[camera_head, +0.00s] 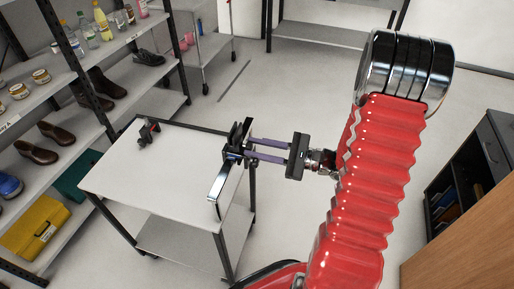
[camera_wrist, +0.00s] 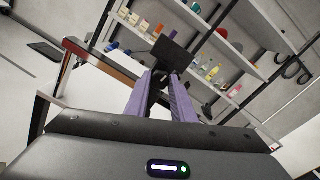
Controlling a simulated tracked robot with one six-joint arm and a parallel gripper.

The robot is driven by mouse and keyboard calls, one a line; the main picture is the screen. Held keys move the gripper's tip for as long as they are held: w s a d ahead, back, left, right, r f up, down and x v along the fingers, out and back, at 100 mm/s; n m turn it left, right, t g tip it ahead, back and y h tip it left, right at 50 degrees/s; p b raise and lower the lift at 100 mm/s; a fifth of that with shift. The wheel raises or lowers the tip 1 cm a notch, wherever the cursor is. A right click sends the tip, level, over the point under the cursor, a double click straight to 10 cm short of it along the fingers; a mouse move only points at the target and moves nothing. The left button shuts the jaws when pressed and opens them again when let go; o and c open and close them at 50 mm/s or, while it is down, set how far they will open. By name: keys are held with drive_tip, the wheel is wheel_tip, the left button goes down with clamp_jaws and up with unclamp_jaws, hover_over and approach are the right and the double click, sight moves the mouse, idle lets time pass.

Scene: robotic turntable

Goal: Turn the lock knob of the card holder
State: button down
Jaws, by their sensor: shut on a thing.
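The card holder (camera_head: 236,136) is a small black clamp-like device at the right edge of the white table. In the wrist view its flat black plate (camera_wrist: 172,53) stands just beyond my fingertips. My gripper (camera_head: 250,147) reaches in from the right with two purple fingers. It is shut on a small dark part of the holder, which looks like the lock knob (camera_wrist: 157,84). The fingers mostly hide this knob, and its turn angle cannot be told. A long pale bar (camera_head: 221,183) runs from the holder toward the table's near edge.
The white table (camera_head: 150,178) is mostly bare, with a small black and red device (camera_head: 148,132) at its far left. Shelves with shoes and bottles stand at the left. A yellow case (camera_head: 36,228) lies on the lower shelf. Open floor surrounds the table's right side.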

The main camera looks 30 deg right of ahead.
drive_tip(key=c, duration=1.5)
unclamp_jaws()
drive_tip(key=v, duration=1.3)
drive_tip(key=shift+s+d, duration=0.25)
drive_tip(key=shift+d, duration=0.05)
